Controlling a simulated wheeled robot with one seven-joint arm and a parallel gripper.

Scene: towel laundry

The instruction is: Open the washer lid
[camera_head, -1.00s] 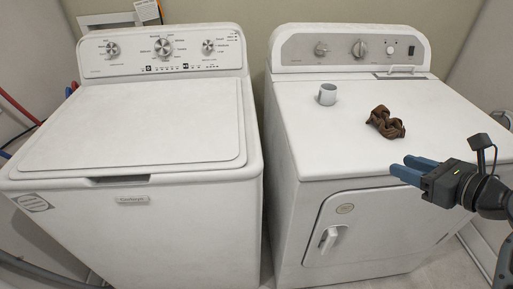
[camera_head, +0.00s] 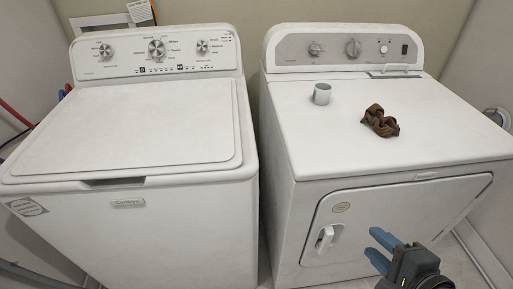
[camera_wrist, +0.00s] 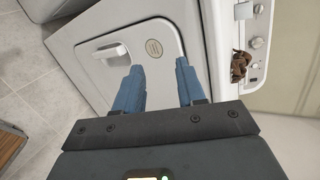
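The washer (camera_head: 130,225) is the white top-loading machine on the left in the head view. Its flat lid (camera_head: 130,130) is closed, with a dark handle recess (camera_head: 113,182) at the middle of the front edge. My gripper (camera_head: 373,246) is at the lower right, in front of the dryer door and well away from the washer. Its blue fingers are apart and empty; the wrist view also shows the open gripper (camera_wrist: 158,68) with a gap between the fingers.
The white dryer (camera_head: 400,105) stands to the right, its door (camera_head: 400,215) shut. A narrow gap separates the machines. The washer lid's top is clear.

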